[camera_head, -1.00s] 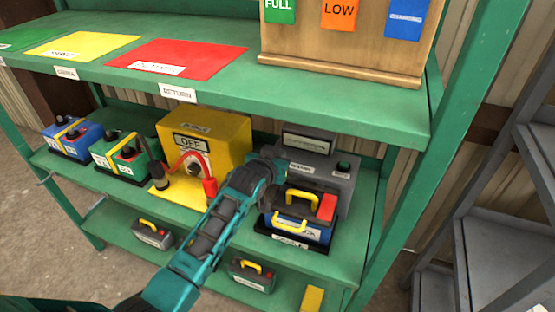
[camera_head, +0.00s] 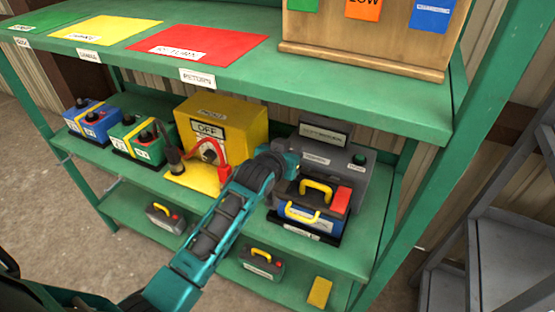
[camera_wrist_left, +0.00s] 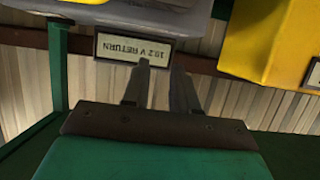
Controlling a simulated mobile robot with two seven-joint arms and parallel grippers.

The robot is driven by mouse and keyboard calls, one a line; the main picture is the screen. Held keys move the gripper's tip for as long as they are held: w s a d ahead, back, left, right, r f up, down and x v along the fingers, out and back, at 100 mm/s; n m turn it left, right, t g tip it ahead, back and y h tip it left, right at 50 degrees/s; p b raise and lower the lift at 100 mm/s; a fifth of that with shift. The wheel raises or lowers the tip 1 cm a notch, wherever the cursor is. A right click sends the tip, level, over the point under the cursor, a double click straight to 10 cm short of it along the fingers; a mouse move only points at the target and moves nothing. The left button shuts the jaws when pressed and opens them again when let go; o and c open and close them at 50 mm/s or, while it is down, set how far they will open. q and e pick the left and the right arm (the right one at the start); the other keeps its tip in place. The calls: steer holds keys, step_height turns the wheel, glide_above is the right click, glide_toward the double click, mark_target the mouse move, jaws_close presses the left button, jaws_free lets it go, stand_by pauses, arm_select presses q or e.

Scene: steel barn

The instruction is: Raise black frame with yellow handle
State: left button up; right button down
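The black frame with yellow handle (camera_head: 318,190) sits over a blue battery on the right of the middle green shelf. A second yellow bar (camera_head: 302,214) shows lower on its front. My left gripper (camera_head: 291,160) is at the upper left of the frame, beside the grey tester, and apart from the handle as far as I can see. In the left wrist view its two fingers (camera_wrist_left: 160,88) stand apart with nothing between them. A "10.2 V RETURN" plate (camera_wrist_left: 135,50) shows upside down past the fingertips. My right gripper is not in view.
A grey tester (camera_head: 335,160) stands behind the frame. A yellow OFF box (camera_head: 240,125) stands to the left, with green (camera_head: 140,140) and blue (camera_head: 92,120) batteries further left. The upper green shelf (camera_head: 300,85) overhangs. A green post (camera_head: 420,200) rises at right.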

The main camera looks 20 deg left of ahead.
arm_select(q)
steer(key=v, duration=1)
stand_by(0.3)
